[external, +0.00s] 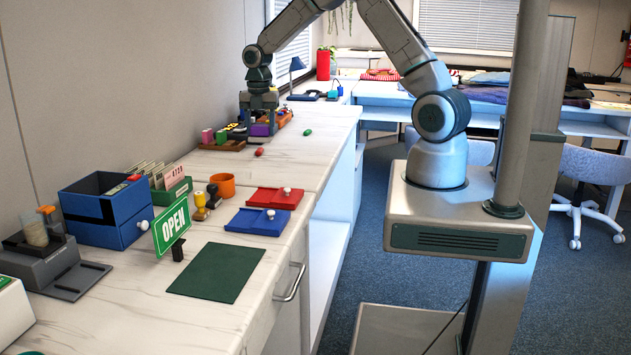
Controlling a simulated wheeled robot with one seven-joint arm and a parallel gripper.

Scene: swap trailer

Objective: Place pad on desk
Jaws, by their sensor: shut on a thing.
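My gripper (259,112) is at the far end of the white marbled desk (150,312), low over a group of small coloured items. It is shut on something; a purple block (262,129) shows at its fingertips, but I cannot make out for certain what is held. A flat red pad (268,198) and a flat blue pad (250,223), each with a small knob, lie on the desk well nearer the camera. A dark green flat mat (217,272) lies in front of them. Which of these is the task's pad is not clear.
A blue drawer box (108,214), a green OPEN sign (172,228), stamps (200,204) and an orange cup (223,185) stand on the left. Red (259,152) and green (307,132) small pieces lie near the gripper.

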